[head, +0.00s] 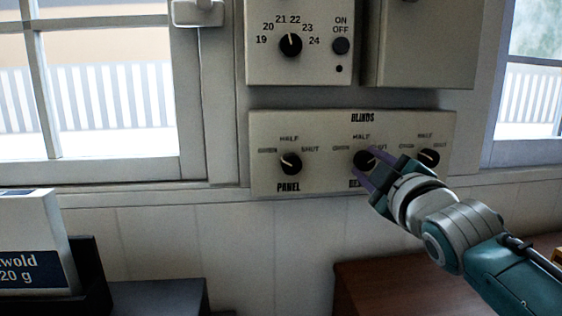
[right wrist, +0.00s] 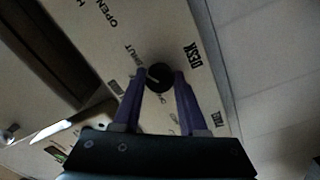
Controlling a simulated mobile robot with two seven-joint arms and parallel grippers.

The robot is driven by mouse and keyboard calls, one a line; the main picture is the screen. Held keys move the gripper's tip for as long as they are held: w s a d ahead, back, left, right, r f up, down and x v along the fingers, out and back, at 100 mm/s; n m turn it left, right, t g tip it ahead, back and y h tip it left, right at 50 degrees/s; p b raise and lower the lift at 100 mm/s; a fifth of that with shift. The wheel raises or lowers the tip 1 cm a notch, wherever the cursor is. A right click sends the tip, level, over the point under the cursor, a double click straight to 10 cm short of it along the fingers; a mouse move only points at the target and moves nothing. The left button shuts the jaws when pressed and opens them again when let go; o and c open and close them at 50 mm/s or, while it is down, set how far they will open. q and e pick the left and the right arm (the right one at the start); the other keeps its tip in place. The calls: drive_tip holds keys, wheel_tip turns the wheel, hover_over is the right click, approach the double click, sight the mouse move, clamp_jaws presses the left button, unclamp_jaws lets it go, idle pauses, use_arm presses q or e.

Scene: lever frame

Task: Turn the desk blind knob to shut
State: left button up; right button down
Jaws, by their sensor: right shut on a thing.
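The desk blind knob (head: 363,160) is the middle black dial on the cream blinds panel (head: 225,0) in the head view.

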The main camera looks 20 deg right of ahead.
drive_tip(key=shift+c, duration=2.2)
unclamp_jaws()
drive_tip(key=v, duration=1)
drive_tip(key=shift+f, duration=0.1)
